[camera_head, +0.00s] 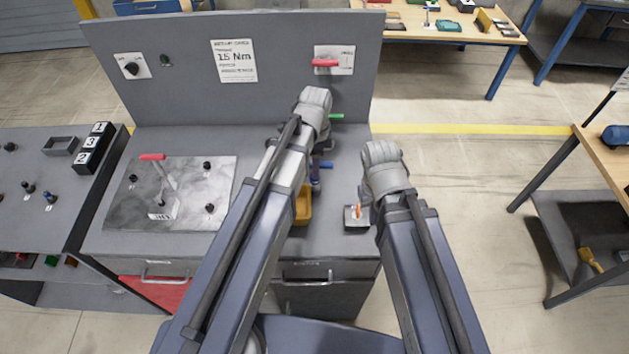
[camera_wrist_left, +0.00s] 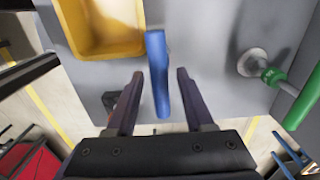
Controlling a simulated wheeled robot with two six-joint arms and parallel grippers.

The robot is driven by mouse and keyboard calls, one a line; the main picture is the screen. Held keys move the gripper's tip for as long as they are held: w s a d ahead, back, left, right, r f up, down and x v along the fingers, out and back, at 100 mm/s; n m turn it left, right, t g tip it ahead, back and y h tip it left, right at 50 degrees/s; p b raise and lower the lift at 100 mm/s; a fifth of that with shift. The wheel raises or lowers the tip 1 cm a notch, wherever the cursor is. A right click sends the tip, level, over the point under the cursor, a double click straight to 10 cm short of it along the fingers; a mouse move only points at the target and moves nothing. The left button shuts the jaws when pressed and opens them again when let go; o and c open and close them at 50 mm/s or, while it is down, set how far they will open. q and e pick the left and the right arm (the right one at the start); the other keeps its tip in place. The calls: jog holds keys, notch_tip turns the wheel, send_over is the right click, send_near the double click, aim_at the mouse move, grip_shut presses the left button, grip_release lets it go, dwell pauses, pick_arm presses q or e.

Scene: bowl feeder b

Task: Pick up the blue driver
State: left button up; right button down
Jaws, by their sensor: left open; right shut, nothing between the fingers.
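The blue driver (camera_head: 327,165) shows as a short blue handle beside my left gripper in the head view. In the left wrist view its long blue handle (camera_wrist_left: 157,70) lies between the two fingers. My left gripper (camera_wrist_left: 160,74) is open, with a gap visible on each side of the handle. In the head view my left gripper (camera_head: 316,180) is largely hidden behind my own left arm and wrist. My right gripper (camera_head: 364,194) is shut and empty, over the right part of the bench; its fingertips are hard to make out.
A yellow bin (camera_head: 303,208) stands just in front of the driver. A green handle (camera_head: 337,116) sticks out farther back, and a red handle (camera_head: 325,62) is on the back panel. A small dark box (camera_head: 355,223) with an orange piece lies below my right gripper.

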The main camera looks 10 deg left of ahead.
aim_at(315, 185)
pick_arm(q)
notch_tip(315, 185, down, 5)
jog(key=b, duration=0.4)
jog(key=shift+a+r, duration=0.15)
pick_arm(e)
notch_tip(315, 185, down, 5)
jog(key=shift+r, duration=0.15)
pick_arm(q)
jog(key=shift+r, duration=0.1)
jog(key=shift+c, duration=0.3)
pick_arm(e)
jog(key=shift+r, duration=0.1)
pick_arm(q)
grip_shut()
